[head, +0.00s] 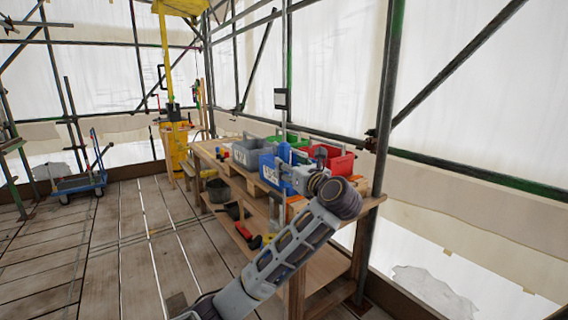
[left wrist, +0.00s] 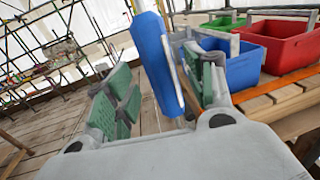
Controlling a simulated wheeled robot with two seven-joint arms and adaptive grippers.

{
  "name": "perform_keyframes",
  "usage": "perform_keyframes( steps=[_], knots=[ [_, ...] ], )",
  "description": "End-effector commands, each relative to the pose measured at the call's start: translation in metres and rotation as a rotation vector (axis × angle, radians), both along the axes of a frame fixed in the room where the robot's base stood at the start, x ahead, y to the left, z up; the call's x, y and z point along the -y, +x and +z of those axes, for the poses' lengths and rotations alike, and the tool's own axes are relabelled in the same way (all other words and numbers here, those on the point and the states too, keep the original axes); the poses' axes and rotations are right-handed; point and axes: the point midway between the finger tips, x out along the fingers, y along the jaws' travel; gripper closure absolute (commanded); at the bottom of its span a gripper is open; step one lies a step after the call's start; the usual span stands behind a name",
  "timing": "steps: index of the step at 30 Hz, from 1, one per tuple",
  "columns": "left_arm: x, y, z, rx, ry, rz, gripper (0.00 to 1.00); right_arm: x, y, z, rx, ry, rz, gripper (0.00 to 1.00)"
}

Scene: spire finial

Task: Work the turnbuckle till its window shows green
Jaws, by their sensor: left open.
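I cannot make out a turnbuckle or its window in either view. My left gripper (head: 283,168) is at the workbench, in front of the bins; its arm rises from the bottom of the head view. In the left wrist view the gripper (left wrist: 155,90) has its green-padded fingers spread apart. An upright blue flat piece (left wrist: 157,62) shows between the fingers, close to the right one. I cannot tell whether they touch. It seems to be the blue piece (head: 284,152) in the head view. My right gripper is not in view.
A wooden workbench (head: 325,268) carries a grey bin (head: 246,153), a red bin (head: 340,165) and a blue bin (left wrist: 238,67). A yellow post (head: 164,55) stands behind, left of the bench. A blue trolley (head: 80,184) is far left. Plank floor left of the bench is mostly clear.

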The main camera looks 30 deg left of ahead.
Motion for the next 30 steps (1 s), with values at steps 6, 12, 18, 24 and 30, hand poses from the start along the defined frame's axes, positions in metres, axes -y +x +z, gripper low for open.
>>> perform_keyframes(
  steps=[6,12,18,24,30],
  knots=[
    [-0.02,0.011,0.001,0.002,0.003,0.003,0.46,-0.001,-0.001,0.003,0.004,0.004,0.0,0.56],
    [-0.032,0.02,0.0,0.002,0.001,0.001,0.46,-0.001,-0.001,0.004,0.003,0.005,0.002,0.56],
    [-0.039,0.024,0.001,0.001,0.0,0.001,0.46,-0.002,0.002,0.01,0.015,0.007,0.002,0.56],
    [-0.04,0.024,0.0,0.001,-0.001,0.0,0.46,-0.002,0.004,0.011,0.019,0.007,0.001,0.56],
    [-0.04,0.024,0.0,0.001,-0.001,0.0,0.56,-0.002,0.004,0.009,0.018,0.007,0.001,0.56]
  ],
)
